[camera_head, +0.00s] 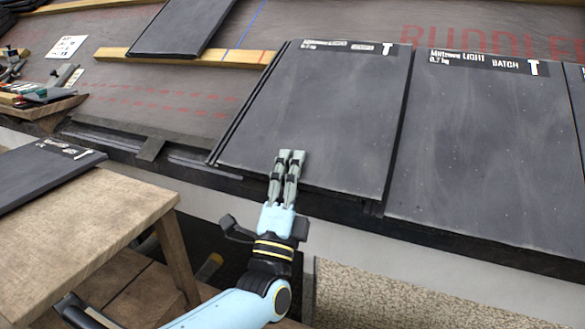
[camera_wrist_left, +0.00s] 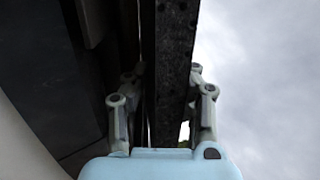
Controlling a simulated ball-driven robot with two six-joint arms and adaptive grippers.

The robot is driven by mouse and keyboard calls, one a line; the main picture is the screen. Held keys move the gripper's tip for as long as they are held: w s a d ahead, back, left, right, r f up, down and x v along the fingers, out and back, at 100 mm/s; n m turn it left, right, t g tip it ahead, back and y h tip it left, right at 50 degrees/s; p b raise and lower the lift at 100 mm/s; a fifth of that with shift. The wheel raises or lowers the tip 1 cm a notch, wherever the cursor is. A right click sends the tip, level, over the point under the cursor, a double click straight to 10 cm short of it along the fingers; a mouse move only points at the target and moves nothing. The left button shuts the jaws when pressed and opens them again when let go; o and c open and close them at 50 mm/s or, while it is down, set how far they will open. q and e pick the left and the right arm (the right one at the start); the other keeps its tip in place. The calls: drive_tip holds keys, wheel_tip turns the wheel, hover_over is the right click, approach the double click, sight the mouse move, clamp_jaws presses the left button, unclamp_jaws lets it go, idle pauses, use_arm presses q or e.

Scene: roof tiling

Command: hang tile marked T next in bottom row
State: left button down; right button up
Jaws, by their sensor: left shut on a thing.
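A dark slate-grey tile (camera_head: 320,120) with a white T on its label strip lies on the roof's bottom row. My left gripper (camera_head: 290,158) is shut on this tile at its lower edge, left of the middle. In the left wrist view the tile's edge (camera_wrist_left: 174,60) runs between the two fingers (camera_wrist_left: 162,95). A similar T tile (camera_head: 480,150) lies directly to its right in the same row, the two side edges close together. Another T-marked tile (camera_head: 35,178) lies on a wooden stand at the left. The held tile's underside and its contact with the batten are hidden in the head view.
The wooden stand (camera_head: 100,215) is left of my left arm. A wooden batten (camera_head: 190,57) crosses the grey underlay, with a dark tile (camera_head: 185,22) above it. A tool tray (camera_head: 38,105) sits at the far left. The underlay left of the held tile is bare.

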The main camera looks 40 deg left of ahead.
use_arm(q)
drive_tip(key=shift+s, duration=0.15)
drive_tip(key=c, duration=1)
unclamp_jaws()
drive_tip(key=shift+s+d+f, duration=0.15)
drive_tip(key=shift+s+f, duration=0.15)
drive_tip(key=shift+f, duration=0.1)
drive_tip(key=b+v, duration=0.1)
drive_tip(key=v, duration=0.5)
drive_tip(key=shift+s+d+f, duration=0.1)
drive_tip(key=shift+s+d, duration=0.05)
drive_tip(key=shift+s, duration=0.2)
drive_tip(key=r+p, duration=0.1)
drive_tip(key=s+r+p, duration=0.2)
drive_tip(key=r+p, duration=0.1)
drive_tip(key=shift+s+d+r, duration=0.15)
drive_tip(key=shift+s+d, duration=0.1)
drive_tip(key=shift+d, duration=0.05)
